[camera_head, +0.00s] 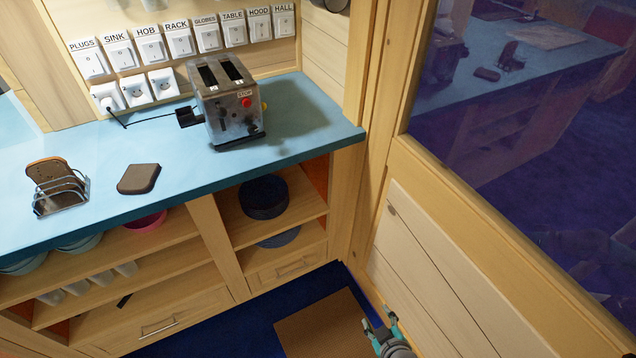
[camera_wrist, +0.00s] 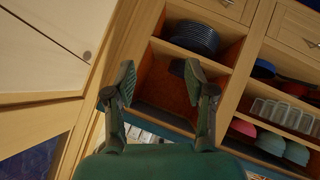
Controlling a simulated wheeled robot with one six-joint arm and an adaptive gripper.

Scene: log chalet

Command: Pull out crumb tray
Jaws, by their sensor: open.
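The silver toaster (camera_head: 228,103) stands on the blue counter near its right end. It has two slots on top, a black lever on its left side, and red and yellow controls on the side facing right. I cannot make out the crumb tray. My gripper (camera_head: 379,322) is low at the bottom of the head view, below and to the right of the counter, well away from the toaster. In the wrist view my gripper (camera_wrist: 157,82) is open and empty, with shelves behind its fingers. The toaster cannot be made out in the wrist view.
A toast rack (camera_head: 58,186) with bread and a brown slice (camera_head: 139,179) sit on the blue counter (camera_head: 200,174). Labelled switches line the wall behind. Shelves below hold dark plates (camera_head: 263,197), also in the wrist view (camera_wrist: 194,38). A wood wall and window close the right side.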

